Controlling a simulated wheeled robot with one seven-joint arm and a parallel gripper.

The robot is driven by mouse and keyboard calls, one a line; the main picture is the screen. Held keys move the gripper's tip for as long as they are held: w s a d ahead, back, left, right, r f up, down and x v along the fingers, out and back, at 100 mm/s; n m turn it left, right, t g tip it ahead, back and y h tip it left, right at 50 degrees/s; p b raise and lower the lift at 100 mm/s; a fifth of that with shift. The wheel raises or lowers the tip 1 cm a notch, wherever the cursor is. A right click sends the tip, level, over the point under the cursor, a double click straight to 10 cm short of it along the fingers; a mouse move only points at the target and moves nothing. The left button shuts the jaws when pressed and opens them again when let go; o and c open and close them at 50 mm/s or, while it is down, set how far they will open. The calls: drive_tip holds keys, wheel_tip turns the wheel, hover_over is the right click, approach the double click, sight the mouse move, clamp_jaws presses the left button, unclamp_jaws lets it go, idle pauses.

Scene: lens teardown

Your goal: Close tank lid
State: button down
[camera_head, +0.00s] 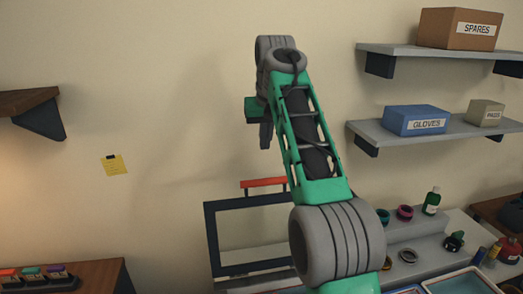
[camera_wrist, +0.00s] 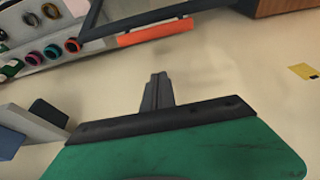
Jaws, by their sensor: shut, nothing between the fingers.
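The tank lid (camera_head: 210,243) is a dark frame around a clear pane, standing raised and upright in the head view. A red-orange handle bar (camera_head: 263,183) runs along its top edge. My arm covers the lid's right part, and the tank below is mostly out of sight. My gripper (camera_head: 265,146) hangs above the handle, apart from it, fingers pointing down. In the wrist view, the fingers (camera_wrist: 157,82) are together and empty. The orange handle (camera_wrist: 155,33) and the lid's dark frame (camera_wrist: 98,20) lie beyond their tips.
To the right are a stepped grey stand (camera_head: 405,230) with rings and bottles, and wall shelves holding a blue gloves box (camera_head: 415,120) and a spares box (camera_head: 458,28). A wooden shelf (camera_head: 28,103) and a cabinet (camera_head: 100,273) are at left.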

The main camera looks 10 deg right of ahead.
drive_tip(key=b+x, duration=0.2)
drive_tip(key=x, duration=0.8)
drive_tip(key=s, duration=0.4)
drive_tip(key=shift+a+r, duration=0.1)
drive_tip(key=shift+r, duration=0.05)
drive_tip(key=shift+s+b, duration=0.2)
drive_tip(key=shift+b, duration=0.35)
